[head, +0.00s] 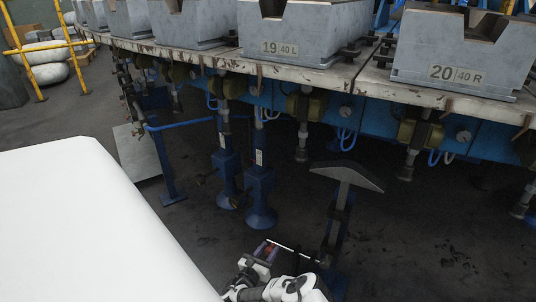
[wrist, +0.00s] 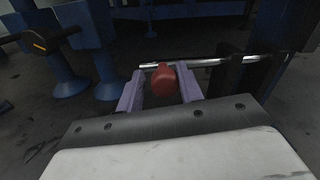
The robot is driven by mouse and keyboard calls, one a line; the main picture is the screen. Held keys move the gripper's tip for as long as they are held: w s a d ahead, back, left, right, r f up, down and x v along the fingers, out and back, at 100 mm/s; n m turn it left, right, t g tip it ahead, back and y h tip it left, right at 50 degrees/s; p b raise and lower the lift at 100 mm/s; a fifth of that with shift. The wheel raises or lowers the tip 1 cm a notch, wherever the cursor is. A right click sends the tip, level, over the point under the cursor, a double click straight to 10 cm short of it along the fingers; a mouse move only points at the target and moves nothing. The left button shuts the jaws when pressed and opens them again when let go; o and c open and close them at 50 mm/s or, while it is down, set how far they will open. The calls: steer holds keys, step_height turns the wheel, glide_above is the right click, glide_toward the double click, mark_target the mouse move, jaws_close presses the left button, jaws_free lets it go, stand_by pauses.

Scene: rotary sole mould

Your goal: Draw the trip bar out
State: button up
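The trip bar appears to be the thin bright metal rod (wrist: 225,62) with a red knob (wrist: 163,80); the rod also shows in the head view (head: 292,248). It runs from beside my gripper to a dark post on the right. My gripper (wrist: 160,78) has its two purple fingers apart, one on each side of the red knob. A gap shows between the left finger and the knob. The right finger is close to the knob; I cannot tell whether they touch. In the head view my gripper (head: 266,249) is low at the bottom middle, partly hidden by my wrist.
A dark stand with a wedge-shaped grey top (head: 347,176) rises right of my gripper. Blue posts with round feet (head: 261,195) stand behind it. Above, the rotary table (head: 330,78) carries grey moulds (head: 295,33), with clamps and hoses hanging below. Dark floor is open at the right.

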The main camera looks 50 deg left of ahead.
steer(key=p+v, duration=0.4)
steer(key=v, duration=0.9)
steer(key=shift+s+d, duration=0.15)
steer(key=shift+s, duration=0.25)
